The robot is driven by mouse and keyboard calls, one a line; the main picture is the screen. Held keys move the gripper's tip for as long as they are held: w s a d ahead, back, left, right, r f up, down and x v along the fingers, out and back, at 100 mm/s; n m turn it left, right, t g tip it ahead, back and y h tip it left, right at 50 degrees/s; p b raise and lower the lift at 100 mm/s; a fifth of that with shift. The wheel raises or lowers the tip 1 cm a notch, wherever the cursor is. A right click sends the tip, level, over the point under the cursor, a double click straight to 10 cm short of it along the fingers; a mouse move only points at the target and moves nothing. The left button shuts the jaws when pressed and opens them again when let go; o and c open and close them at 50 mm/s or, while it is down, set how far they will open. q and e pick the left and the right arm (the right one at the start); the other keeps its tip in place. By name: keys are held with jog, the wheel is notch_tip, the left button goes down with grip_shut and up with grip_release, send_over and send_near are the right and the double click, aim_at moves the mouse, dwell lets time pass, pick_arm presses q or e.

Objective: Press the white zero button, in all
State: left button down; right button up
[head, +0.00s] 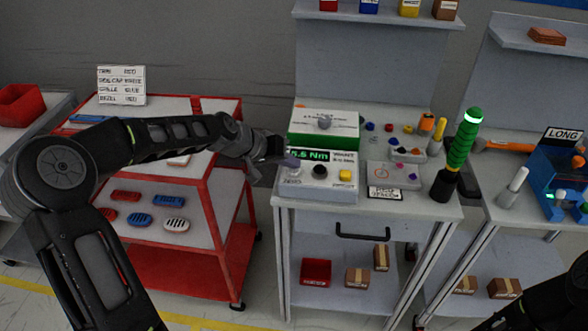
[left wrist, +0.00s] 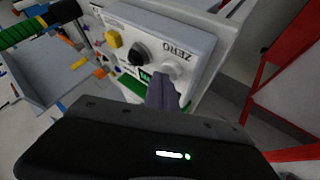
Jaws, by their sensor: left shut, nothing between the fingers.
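The torque tester (head: 318,182) is a light box on the middle bench with a green display reading about 5.5 Nm. The white zero button (left wrist: 172,70) is by the ZERO label in the left wrist view, next to a black knob (left wrist: 138,54) and a yellow button (left wrist: 113,39). In the head view the white button (head: 295,172) is at the box's left end. My left gripper (head: 290,162) is shut and empty. Its fingertips (left wrist: 162,88) are right at the white button and partly cover it; I cannot tell whether they touch. My right gripper is out of view.
A green-and-white box (head: 324,128) stands behind the tester. A red cart (head: 190,262) stands left, under my left arm.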

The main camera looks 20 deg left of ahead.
aim_at(291, 171)
pick_arm(q)
jog(key=shift+f, duration=0.25)
jog(key=shift+r, duration=0.15)
jog(key=shift+r+p, duration=0.45)
jog(key=shift+r, duration=0.35)
jog(key=shift+r, duration=0.1)
jog(key=shift+r+p, duration=1.5)
jog(key=shift+r, duration=0.95)
